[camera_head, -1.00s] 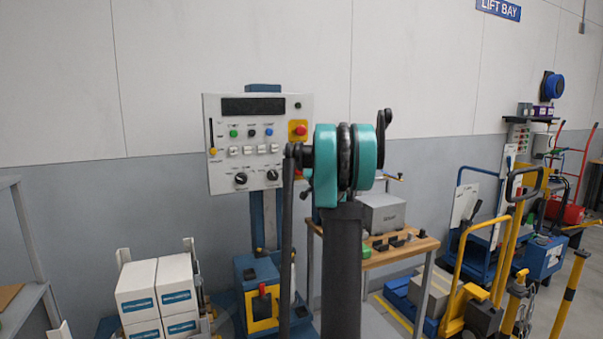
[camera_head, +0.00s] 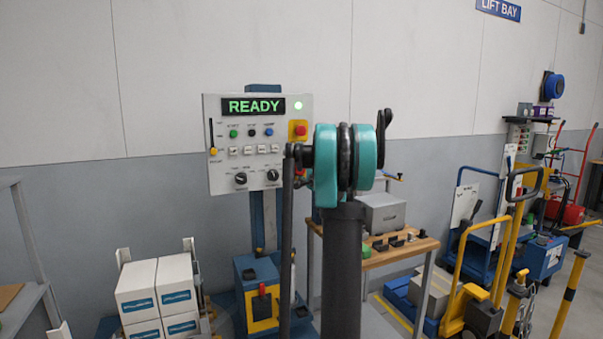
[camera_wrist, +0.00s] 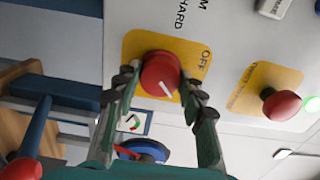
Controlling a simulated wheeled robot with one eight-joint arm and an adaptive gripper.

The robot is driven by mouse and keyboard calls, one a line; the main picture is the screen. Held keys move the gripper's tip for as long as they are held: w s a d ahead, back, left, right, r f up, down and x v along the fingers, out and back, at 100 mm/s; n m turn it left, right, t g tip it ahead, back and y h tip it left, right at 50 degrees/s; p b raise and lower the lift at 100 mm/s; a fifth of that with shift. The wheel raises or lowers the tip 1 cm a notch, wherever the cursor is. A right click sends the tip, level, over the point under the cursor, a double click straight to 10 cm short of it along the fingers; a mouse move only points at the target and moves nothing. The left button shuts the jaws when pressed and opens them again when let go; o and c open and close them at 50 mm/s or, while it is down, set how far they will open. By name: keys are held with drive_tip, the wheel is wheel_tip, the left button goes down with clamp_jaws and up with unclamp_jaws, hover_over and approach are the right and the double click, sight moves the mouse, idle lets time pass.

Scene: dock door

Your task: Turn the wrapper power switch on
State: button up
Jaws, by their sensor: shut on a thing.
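The wrapper control panel (camera_head: 225,175) is a white box on a blue post in the head view. Its display (camera_head: 253,106) reads READY in green, and a small green lamp (camera_head: 298,105) glows beside it. The power switch (camera_wrist: 160,73) is a red round knob with a white pointer line on a yellow plate, with OFF printed beside it. My gripper (camera_wrist: 158,92) is shut on the knob, one finger on each side. In the head view my arm hides the gripper and most of the switch.
A red mushroom button (camera_wrist: 281,104) on a yellow plate sits beside the switch; it also shows in the head view (camera_head: 300,130). White boxes (camera_head: 160,290) stand lower left. A wooden-topped bench (camera_head: 400,250) and a yellow pallet truck (camera_head: 462,290) stand right.

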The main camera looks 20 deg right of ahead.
idle(0.4)
drive_tip(key=o, duration=1.2)
drive_tip(key=shift+s, duration=0.1)
drive_tip(key=s, duration=1.2)
drive_tip(key=shift+d, duration=0.2)
